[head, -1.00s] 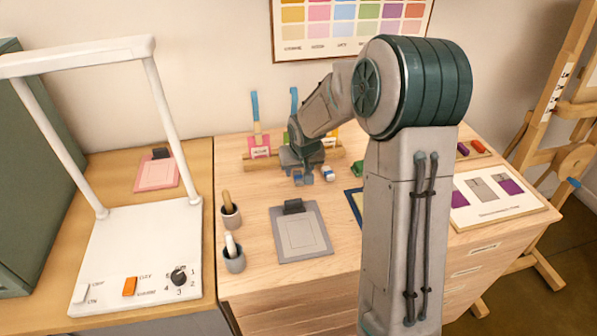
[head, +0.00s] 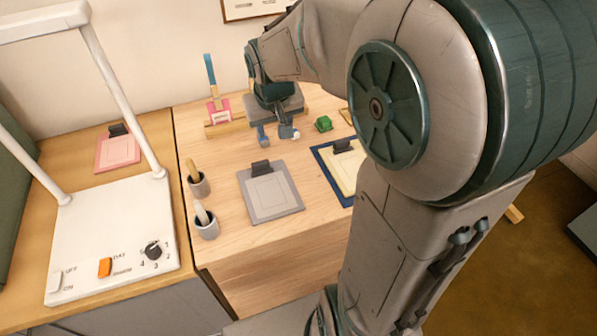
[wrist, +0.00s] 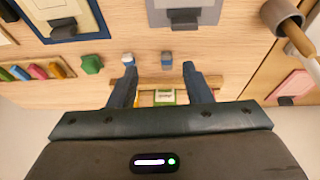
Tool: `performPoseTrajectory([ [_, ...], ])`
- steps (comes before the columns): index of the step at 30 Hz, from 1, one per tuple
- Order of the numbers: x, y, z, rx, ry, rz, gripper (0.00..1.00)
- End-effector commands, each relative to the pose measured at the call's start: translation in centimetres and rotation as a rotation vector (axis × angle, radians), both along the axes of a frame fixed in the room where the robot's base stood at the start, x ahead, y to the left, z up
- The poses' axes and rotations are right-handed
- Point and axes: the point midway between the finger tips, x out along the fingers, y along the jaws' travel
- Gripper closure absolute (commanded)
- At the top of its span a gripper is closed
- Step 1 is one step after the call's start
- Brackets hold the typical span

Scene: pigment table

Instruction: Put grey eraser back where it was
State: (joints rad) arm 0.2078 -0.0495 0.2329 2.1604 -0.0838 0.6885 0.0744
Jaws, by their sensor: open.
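A small grey eraser with a blue band (wrist: 167,60) lies on the wooden table in the wrist view, in the gap between my fingertips as seen from there. A white eraser with a blue band (wrist: 128,59) lies just left of it, by the left finger; its white end shows beside my right finger in the head view (head: 296,134). My gripper (wrist: 158,69) is open with nothing held. In the head view my gripper (head: 276,138) is over the back of the table, and the grey eraser cannot be made out there.
A wooden rack (head: 222,127) with a pink card stands behind. A green lump (head: 323,124) sits to the right. A grey clipboard (head: 270,195), a cream pad on navy (head: 348,160) and two grey cups (head: 206,227) stand nearer. Bare wood lies between gripper and clipboard.

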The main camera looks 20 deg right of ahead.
Motion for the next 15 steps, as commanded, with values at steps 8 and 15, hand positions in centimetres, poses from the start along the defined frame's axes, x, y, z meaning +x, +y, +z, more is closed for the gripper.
performPoseTrajectory([
  [8,-10.0,-0.1,1.2,0.002,0.043,-0.009,0.55],
  [15,-16.1,0.0,0.6,0.043,0.074,-0.005,0.55],
])
